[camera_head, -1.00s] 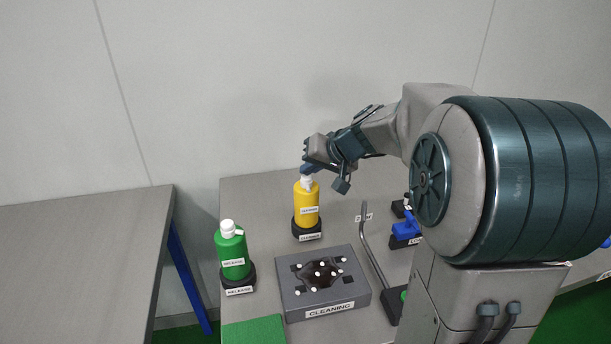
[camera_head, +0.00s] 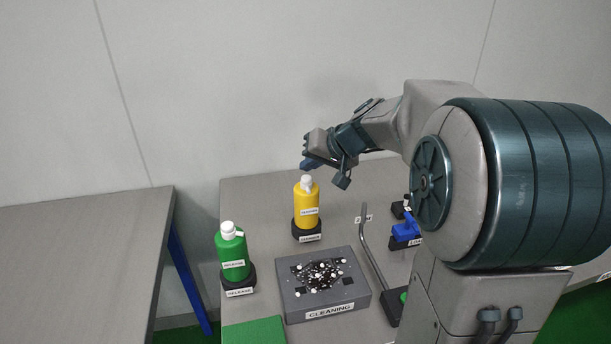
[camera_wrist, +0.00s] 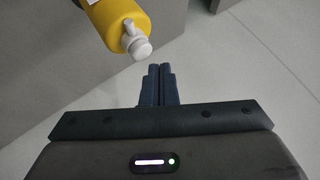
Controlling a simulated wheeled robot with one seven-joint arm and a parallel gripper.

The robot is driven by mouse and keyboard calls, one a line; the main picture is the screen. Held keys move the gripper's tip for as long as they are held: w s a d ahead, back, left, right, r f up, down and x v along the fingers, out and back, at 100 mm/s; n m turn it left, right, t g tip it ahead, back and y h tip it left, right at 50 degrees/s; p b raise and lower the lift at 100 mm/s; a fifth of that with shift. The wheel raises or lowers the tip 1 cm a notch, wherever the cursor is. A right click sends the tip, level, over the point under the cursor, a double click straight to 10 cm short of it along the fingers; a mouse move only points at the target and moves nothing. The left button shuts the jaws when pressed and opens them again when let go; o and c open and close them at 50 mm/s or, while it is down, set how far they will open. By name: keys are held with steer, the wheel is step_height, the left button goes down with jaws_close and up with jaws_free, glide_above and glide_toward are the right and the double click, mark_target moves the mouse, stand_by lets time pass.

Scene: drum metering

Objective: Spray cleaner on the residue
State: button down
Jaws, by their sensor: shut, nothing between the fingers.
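The yellow cleaner bottle (camera_head: 306,200) with a white spray cap stands upright in its black holder (camera_head: 307,235) on the table. It also shows at the top of the wrist view (camera_wrist: 112,22). My gripper (camera_head: 307,164) is just above the bottle's cap, shut and empty; its closed fingers show in the wrist view (camera_wrist: 159,72), apart from the cap. The grey block labelled CLEANING (camera_head: 352,291) stands in front. The residue (camera_head: 318,274) on its top is a dark patch covered with many small white specks and several white dots.
A green bottle labelled RELEASE (camera_head: 232,255) stands in a holder at left. A bent grey rod (camera_head: 368,245) and a blue part (camera_head: 406,229) are right of the block. A green mat (camera_head: 254,332) lies in front. Another table (camera_head: 75,250) is at far left.

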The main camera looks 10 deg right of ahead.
mark_target(310, 179)
steer(key=shift+r+p, duration=1.35)
steer(key=shift+r, duration=1.45)
steer(key=s+f+g+h, duration=0.2)
steer(key=s+f, duration=0.3)
steer(key=s, duration=0.8)
steer(key=s+f+n+g+h, duration=0.1)
steer(key=s+f, duration=0.4)
steer(key=s, duration=0.8)
steer(key=shift+s+a+f+n+g+h, duration=0.15)
steer(key=shift+s+a+n+g+h, duration=0.2)
steer(key=shift+g+h, duration=0.65)
